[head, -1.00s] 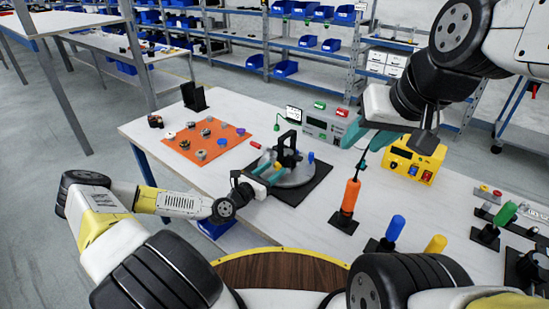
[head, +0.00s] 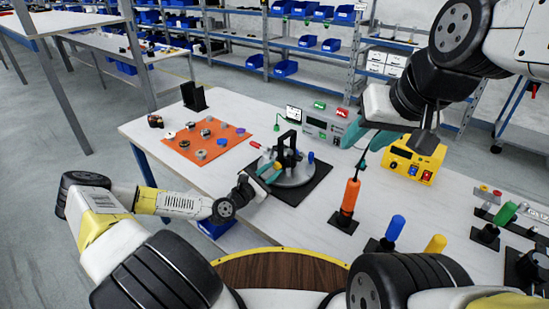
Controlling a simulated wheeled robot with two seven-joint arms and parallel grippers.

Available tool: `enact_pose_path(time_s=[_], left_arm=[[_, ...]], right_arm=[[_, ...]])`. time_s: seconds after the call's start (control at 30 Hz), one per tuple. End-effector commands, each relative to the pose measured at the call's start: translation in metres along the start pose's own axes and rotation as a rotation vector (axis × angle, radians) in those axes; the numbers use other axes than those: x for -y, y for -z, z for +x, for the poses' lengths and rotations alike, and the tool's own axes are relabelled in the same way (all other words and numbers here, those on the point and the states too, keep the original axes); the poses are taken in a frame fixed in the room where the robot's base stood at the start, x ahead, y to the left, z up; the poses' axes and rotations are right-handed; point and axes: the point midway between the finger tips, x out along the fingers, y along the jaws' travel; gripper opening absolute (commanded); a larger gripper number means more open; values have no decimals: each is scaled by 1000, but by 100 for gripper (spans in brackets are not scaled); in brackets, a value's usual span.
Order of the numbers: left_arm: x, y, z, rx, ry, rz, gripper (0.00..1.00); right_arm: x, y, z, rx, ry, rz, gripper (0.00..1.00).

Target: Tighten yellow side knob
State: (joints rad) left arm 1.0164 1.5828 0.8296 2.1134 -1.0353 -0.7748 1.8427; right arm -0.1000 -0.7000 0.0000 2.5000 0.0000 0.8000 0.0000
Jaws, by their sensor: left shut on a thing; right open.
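A round grey fixture (head: 298,177) with a black upright bracket (head: 287,150) stands on a black mat (head: 318,182) in the middle of the table. A blue knob (head: 311,157) shows at its right side. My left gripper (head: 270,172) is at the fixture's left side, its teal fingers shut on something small. I cannot make out the yellow side knob; the fingers may hide it. My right gripper (head: 369,140) is open, above the table right of the fixture, close to the top of an orange-handled screwdriver (head: 350,194) in its stand.
An orange mat (head: 214,129) with several small parts lies at the left. A grey-teal device (head: 322,124) and a yellow power unit (head: 414,160) stand behind. Blue (head: 395,228), yellow (head: 436,244) and green (head: 504,212) handled tools stand at the front right.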

Motion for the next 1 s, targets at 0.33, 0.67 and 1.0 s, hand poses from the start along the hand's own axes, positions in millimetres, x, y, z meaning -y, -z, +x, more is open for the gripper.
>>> enact_pose_path(time_s=[0.33, 0.67, 1.0], left_arm=[[0, 0, 0, 0, 0, 37, 0], [0, 0, 0, -1, 1, 35, 50], [0, 0, 0, -1, 1, -27, 50]], right_arm=[[0, 0, 0, 0, 0, 0, 42], [0, 0, 0, 0, 0, 0, 42], [0, 0, 0, 0, 0, 0, 42]])
